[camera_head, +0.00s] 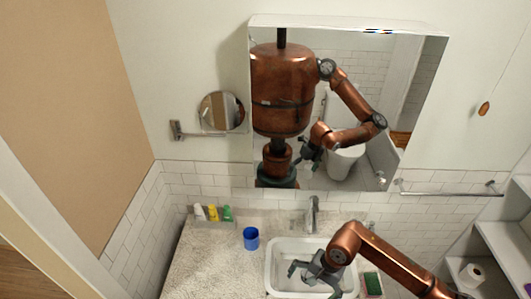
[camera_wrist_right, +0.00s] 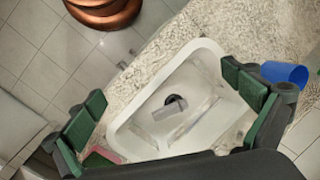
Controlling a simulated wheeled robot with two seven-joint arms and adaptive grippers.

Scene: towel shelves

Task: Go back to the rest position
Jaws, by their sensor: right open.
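My right gripper (camera_head: 312,280) is over the white sink (camera_head: 275,252) in the head view, its arm coming in from the lower right. In the right wrist view, the green-padded fingers (camera_wrist_right: 163,85) are spread wide with nothing between them. The sink basin (camera_wrist_right: 130,125) and its dark drain show below and between them. My left gripper is not in view; only one arm shows in the mirror (camera_head: 345,32) reflection.
A blue cup (camera_head: 251,240) stands left of the sink, with several small tubes (camera_head: 213,213) behind it. A faucet (camera_head: 313,215) rises behind the basin. A green sponge (camera_head: 373,284) lies right of the sink. A round mirror (camera_head: 221,111) juts from the wall. White shelves (camera_head: 508,243) stand at right.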

